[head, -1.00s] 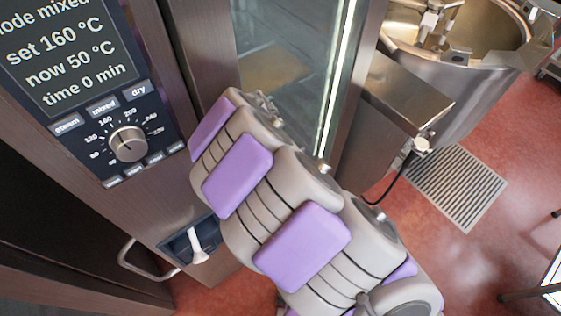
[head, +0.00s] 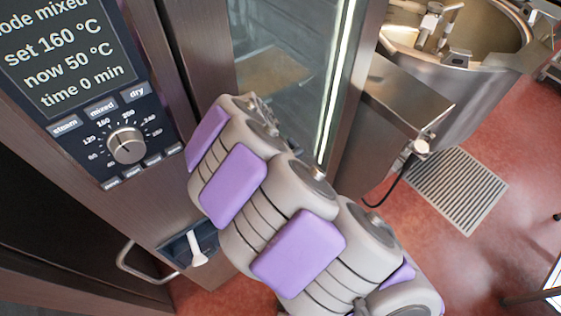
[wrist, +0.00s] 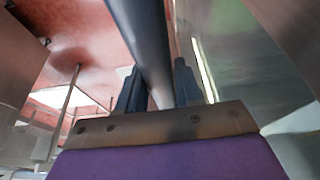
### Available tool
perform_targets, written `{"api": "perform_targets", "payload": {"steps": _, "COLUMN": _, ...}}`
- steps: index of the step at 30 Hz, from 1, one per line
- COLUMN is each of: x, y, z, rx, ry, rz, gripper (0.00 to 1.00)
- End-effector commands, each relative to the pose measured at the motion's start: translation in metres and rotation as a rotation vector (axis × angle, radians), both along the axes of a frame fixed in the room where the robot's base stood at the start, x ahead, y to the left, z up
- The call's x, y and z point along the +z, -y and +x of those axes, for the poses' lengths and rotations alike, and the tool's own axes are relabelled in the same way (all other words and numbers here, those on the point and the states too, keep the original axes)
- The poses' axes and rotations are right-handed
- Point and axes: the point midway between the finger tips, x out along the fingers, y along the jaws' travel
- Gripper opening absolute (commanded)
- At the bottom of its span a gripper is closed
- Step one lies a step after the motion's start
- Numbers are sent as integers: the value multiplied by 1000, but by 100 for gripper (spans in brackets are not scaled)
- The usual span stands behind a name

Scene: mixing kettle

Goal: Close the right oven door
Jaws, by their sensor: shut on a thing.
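The oven door's glass panel (head: 285,45), in a brown metal frame, stands right of the control panel in the head view. How far it is open is hard to tell. My gripper is hidden behind my arm there. In the wrist view my gripper (wrist: 158,88) is shut on a dark round bar, the door handle (wrist: 143,35), which runs between the two fingers. The glass also shows at the right of the wrist view (wrist: 235,60). The handle does not show in the head view.
The control panel (head: 75,75) with a round dial is at the left. A white lever (head: 197,248) and a curved metal handle (head: 135,262) are below it. A steel kettle (head: 455,90) stands at the upper right. A floor grate (head: 458,188) lies in the red floor.

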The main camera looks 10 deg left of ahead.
Motion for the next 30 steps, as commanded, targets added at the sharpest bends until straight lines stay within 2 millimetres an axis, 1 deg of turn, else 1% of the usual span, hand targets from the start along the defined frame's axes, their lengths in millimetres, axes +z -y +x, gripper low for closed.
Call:
{"api": "perform_targets", "payload": {"steps": 1, "x": 0, "y": -1, "z": 0, "rx": 5, "ry": 1, "rz": 0, "gripper": 36}}
{"api": "perform_targets", "payload": {"steps": 7, "x": 0, "y": -1, "z": 0, "rx": 5, "ry": 2, "rz": 1, "gripper": 55}}
{"api": "perform_targets", "payload": {"steps": 14, "x": 1, "y": 1, "z": 1, "rx": 4, "ry": 2, "rz": 2, "gripper": 55}}
{"api": "perform_targets", "payload": {"steps": 17, "x": 5, "y": 0, "z": 0, "rx": 4, "ry": 2, "rz": 3, "gripper": 55}}
{"api": "perform_targets", "payload": {"steps": 20, "x": 16, "y": -2, "z": -2, "rx": 5, "ry": 4, "rz": 4, "gripper": 55}}
{"api": "perform_targets", "payload": {"steps": 23, "x": 33, "y": -7, "z": -7, "rx": 6, "ry": 6, "rz": 5, "gripper": 55}}
{"api": "perform_targets", "payload": {"steps": 30, "x": 84, "y": -20, "z": -20, "rx": 7, "ry": 5, "rz": 3, "gripper": 55}}
